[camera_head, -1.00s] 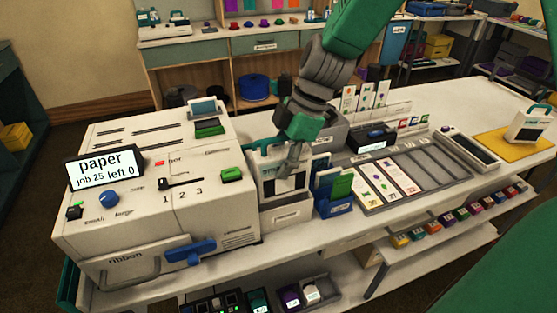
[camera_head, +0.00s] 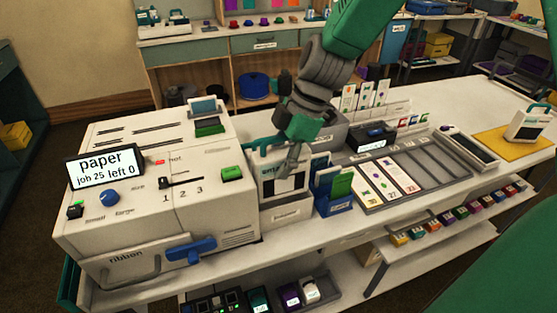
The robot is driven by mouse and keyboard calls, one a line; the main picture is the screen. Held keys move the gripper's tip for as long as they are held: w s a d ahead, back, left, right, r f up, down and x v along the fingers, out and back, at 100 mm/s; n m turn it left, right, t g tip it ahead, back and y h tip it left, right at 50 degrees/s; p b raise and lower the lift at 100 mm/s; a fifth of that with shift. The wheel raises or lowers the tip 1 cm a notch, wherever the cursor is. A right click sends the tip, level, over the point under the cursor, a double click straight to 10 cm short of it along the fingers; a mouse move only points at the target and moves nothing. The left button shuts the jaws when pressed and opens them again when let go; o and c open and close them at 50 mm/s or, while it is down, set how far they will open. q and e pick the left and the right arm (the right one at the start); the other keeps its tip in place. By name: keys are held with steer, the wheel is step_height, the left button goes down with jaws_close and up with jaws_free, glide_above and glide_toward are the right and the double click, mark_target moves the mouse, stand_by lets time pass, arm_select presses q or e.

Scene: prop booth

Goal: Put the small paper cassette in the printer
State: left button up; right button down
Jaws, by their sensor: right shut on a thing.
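The printer (camera_head: 140,215) is a large white machine on the left of the counter. Its tilted screen (camera_head: 103,168) reads "paper", "job 25 left 0". My right gripper (camera_head: 294,160) comes down from the top and is shut on a white paper cassette (camera_head: 270,187) with a teal top and a dark window. This cassette is upright at the printer's right side, in or just above a white labelled holder (camera_head: 287,214); its lower end is hidden. My left gripper is not in view.
A blue card holder (camera_head: 333,190) stands close right of the held cassette. Beyond it lie a grey tray (camera_head: 447,163) with cards and a dark-screened device (camera_head: 470,148). The printer's blue handle (camera_head: 190,250) juts out at the front. A lower shelf holds several coloured cartridges (camera_head: 403,240).

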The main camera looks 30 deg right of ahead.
mark_target(302, 146)
steer(key=shift+w+d+f+b, duration=0.1)
steer(key=shift+f+b, duration=2.25)
steer(key=shift+f, duration=1.35)
steer(key=shift+f, duration=0.1)
steer(key=c, duration=1)
jaws_free()
steer(key=shift+o, duration=0.2)
steer(key=v, duration=1.2)
steer(key=shift+d, duration=0.1)
steer(key=shift+f, duration=0.1)
